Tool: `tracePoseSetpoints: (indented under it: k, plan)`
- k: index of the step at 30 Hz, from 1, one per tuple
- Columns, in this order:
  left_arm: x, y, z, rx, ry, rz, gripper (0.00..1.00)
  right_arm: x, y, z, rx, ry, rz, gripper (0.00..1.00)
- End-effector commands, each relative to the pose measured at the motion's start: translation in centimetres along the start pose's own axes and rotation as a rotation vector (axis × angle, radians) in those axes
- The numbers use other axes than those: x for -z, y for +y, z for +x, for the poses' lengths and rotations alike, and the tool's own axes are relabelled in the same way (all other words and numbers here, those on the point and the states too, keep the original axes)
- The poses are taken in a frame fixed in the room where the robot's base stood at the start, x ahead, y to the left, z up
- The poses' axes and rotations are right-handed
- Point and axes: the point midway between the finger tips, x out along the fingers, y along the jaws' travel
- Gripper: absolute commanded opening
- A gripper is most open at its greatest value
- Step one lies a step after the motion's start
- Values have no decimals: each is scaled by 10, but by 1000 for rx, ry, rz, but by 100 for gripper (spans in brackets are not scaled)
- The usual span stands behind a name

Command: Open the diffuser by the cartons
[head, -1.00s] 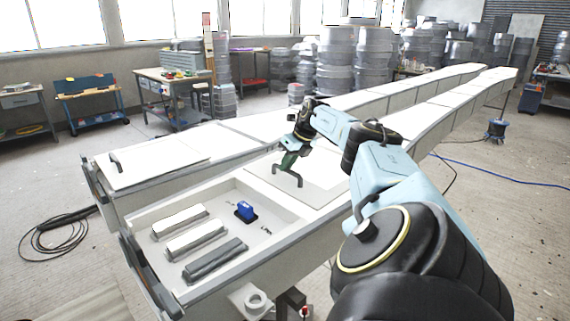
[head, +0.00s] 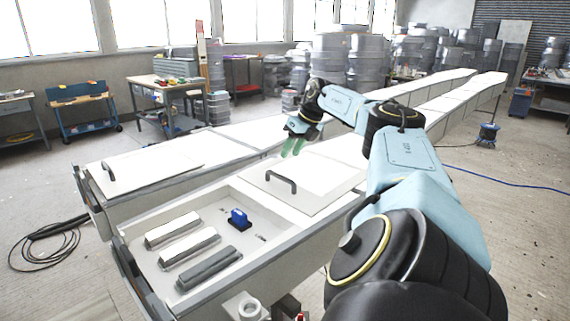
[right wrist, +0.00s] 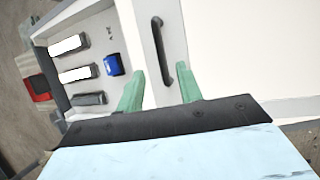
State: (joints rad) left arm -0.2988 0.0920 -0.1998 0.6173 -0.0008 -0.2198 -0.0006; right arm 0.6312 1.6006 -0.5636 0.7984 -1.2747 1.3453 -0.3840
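A flat white panel (head: 325,182) with a dark arched handle (head: 281,177) lies on the near long white mould, just behind its open compartment (head: 212,220). The panel (right wrist: 141,28) and handle (right wrist: 158,48) also show in the right wrist view. My right gripper (head: 294,147) is open and empty, above and beyond the handle in the head view. In the right wrist view its green fingers (right wrist: 161,88) are apart, with the handle appearing between and beyond them. My left gripper is out of view. I cannot pick out cartons for certain.
The compartment holds two pale bars (head: 173,229), a dark grey bar (head: 209,267) and a blue block (head: 239,218). A parallel mould has a closed panel (head: 155,165) with a handle. Stacked grey drums (head: 345,65) and benches stand behind. A black cable (head: 45,245) lies on the floor.

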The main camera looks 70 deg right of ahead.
Motion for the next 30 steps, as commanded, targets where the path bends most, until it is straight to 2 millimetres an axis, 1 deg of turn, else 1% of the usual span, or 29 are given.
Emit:
tracePoseSetpoints:
  k: [1,3,6,9,13,30]
  plan:
    - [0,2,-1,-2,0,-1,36,0,-1,-12,3,0,0,36]
    - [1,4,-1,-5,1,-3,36,0,-1,-24,3,1,0,36]
    - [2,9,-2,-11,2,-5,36,0,0,-38,1,0,1,36]
    - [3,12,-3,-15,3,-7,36,0,0,-45,0,1,1,36]
    - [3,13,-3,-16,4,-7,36,0,0,-49,0,1,0,36]
    - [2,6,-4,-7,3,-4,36,0,0,-49,-1,1,0,36]
